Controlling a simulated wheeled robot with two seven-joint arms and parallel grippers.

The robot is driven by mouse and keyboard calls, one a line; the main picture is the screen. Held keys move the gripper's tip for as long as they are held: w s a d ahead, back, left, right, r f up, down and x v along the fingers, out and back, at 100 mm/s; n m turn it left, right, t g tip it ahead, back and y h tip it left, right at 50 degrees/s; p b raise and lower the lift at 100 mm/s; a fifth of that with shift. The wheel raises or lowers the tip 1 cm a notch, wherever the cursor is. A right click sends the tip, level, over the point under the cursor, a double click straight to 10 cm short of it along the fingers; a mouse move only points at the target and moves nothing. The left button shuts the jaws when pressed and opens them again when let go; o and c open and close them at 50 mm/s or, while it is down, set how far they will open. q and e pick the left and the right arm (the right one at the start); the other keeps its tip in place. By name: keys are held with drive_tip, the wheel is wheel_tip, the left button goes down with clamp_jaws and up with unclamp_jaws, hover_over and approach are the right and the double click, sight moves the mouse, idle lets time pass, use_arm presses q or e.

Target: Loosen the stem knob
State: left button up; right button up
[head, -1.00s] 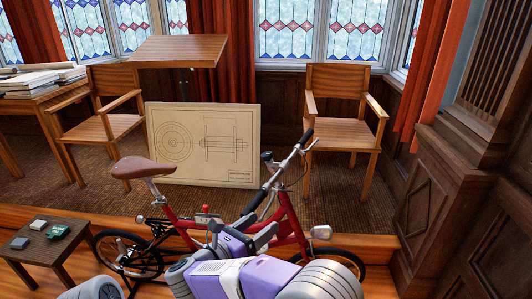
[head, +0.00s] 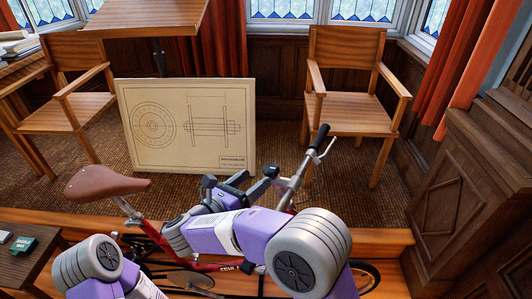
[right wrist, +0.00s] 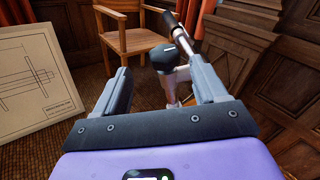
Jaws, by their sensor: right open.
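The red folding bicycle (head: 205,267) stands in front of me, partly hidden by my right arm. Its handlebar (head: 291,182) rises to the right of my right gripper (head: 227,180). A dark rounded end (head: 270,170) shows beside the silver bar. In the right wrist view a dark rounded piece (right wrist: 168,56) on a silver post appears between the fingers, beyond their tips; I cannot tell whether it is the stem knob or a handlebar grip. My right gripper (right wrist: 160,70) is open, empty and apart from it. My left arm shows at lower left; its gripper is out of view.
A brown saddle (head: 105,184) is at the left of the bicycle. A drawing board (head: 190,158) leans behind it. Wooden chairs (head: 345,108) stand at the back. A small side table (head: 28,262) is at lower left, and wood panelling (head: 455,190) closes the right side.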

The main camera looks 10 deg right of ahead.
sight(267, 172)
drive_tip(key=shift+w+d+r, duration=0.1)
drive_tip(key=shift+w+d, duration=0.1)
drive_tip(key=shift+d, duration=0.25)
drive_tip(key=x, duration=0.4)
drive_tip(key=shift+d+p, duration=0.35)
drive_tip(key=shift+d, duration=0.05)
drive_tip(key=shift+w+d, duration=0.45)
drive_tip(key=shift+w, duration=0.05)
